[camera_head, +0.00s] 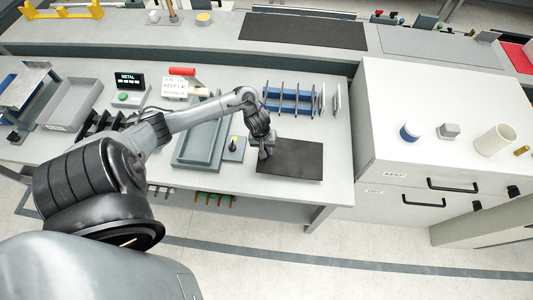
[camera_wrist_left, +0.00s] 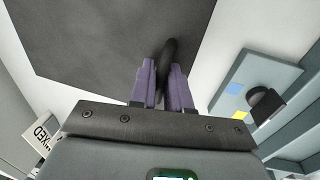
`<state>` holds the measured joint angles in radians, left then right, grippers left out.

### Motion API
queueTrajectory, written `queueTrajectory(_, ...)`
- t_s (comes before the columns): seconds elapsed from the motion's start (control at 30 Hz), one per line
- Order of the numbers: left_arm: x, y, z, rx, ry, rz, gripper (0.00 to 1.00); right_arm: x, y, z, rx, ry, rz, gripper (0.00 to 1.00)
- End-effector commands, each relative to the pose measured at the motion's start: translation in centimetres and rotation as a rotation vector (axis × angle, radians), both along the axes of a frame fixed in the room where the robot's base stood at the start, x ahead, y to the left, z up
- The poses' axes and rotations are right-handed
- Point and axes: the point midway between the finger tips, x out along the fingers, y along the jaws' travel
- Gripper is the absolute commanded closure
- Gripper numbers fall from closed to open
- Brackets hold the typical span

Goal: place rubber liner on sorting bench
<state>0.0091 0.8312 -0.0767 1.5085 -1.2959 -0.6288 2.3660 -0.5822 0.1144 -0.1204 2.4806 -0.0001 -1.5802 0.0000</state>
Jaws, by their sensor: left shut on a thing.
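A dark, thin, rounded piece, apparently the rubber liner (camera_wrist_left: 168,58), stands edge-on between the purple fingertips of my left gripper (camera_wrist_left: 163,80). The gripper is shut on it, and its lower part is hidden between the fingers. In the head view my left gripper (camera_head: 266,150) is over the left edge of a black mat (camera_head: 295,162) on the white sorting bench (camera_head: 337,145); the liner is too small to make out there. The mat also fills the upper left of the left wrist view (camera_wrist_left: 90,45). I cannot tell whether the liner touches it. My right gripper is not in view.
A small blue-grey plate with a dark rounded part (camera_wrist_left: 265,100) lies beside the mat. A grey tray (camera_head: 188,157) is left of it. A blue rack (camera_head: 289,105) stands behind the mat. A white drawer cabinet (camera_head: 385,130) borders the bench on the right.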

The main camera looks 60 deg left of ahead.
Motion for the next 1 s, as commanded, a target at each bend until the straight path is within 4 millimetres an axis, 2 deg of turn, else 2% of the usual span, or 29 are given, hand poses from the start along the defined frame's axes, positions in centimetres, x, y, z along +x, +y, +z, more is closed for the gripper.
queueTrajectory(0.2,0.0,-0.1,-2.9,-0.001,0.001,0.001,1.0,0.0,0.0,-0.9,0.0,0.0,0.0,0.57)
queueTrajectory(0.47,0.0,-0.1,-3.3,-0.001,0.0,-0.001,1.0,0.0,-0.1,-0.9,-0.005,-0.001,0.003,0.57)
queueTrajectory(0.5,0.0,-0.1,-3.3,-0.001,0.002,-0.001,0.82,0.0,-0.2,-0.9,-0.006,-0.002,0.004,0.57)
queueTrajectory(0.67,0.0,-0.1,-3.3,0.0,0.001,-0.001,0.58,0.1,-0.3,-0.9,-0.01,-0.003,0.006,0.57)
queueTrajectory(1.0,0.0,0.0,-3.0,0.0,0.001,-0.001,0.58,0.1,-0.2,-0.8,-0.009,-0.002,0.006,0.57)
